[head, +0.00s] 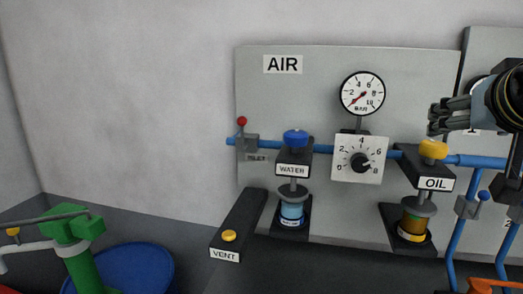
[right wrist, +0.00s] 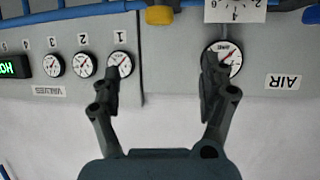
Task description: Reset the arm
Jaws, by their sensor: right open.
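My right gripper (head: 450,114) is at the right of the head view, in front of the panel and above the yellow OIL knob (head: 433,149). Its fingers point left and nothing is between them. In the right wrist view the same gripper (right wrist: 162,88) has its two fingers spread wide, with bare panel between them. That view is upside down, and a gauge (right wrist: 222,58) shows behind one finger and gauge 1 (right wrist: 120,64) behind the other. The left gripper is not in view.
The AIR panel (head: 330,70) carries a pressure gauge (head: 362,93), a blue WATER knob (head: 295,138), a dial (head: 360,160) and a blue pipe (head: 465,160). A VENT button (head: 229,236) sits in front. A green valve (head: 74,225) and blue drum (head: 135,268) stand lower left. The left wall is bare.

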